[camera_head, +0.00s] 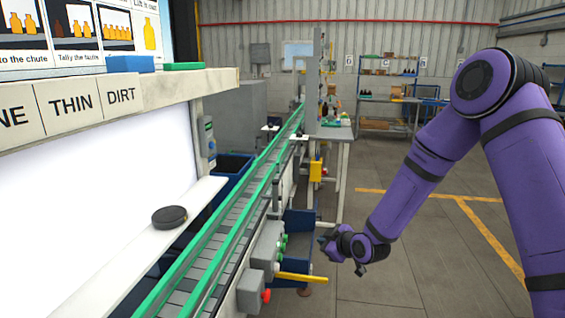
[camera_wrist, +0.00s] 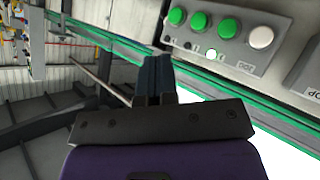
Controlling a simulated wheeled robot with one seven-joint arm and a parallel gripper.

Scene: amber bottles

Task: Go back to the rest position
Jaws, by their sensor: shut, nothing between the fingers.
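My purple arm comes in from the right in the head view and bends down to my gripper (camera_head: 328,240), which hangs beside the conveyor. In the wrist view my gripper (camera_wrist: 155,62) has its two dark fingers together, shut and empty. A grey button box (camera_wrist: 225,40) with several green buttons and a white one is close by in the wrist view. It also shows in the head view (camera_head: 268,245), just left of my gripper. I see no contact between them.
The conveyor (camera_head: 215,240) with green rails runs away from me on the left. A white ledge (camera_head: 120,265) holds a black round puck (camera_head: 169,217). A yellow bar (camera_head: 302,278) juts out below my gripper. Open floor (camera_head: 420,265) lies to the right, with shelves (camera_head: 390,88) far behind.

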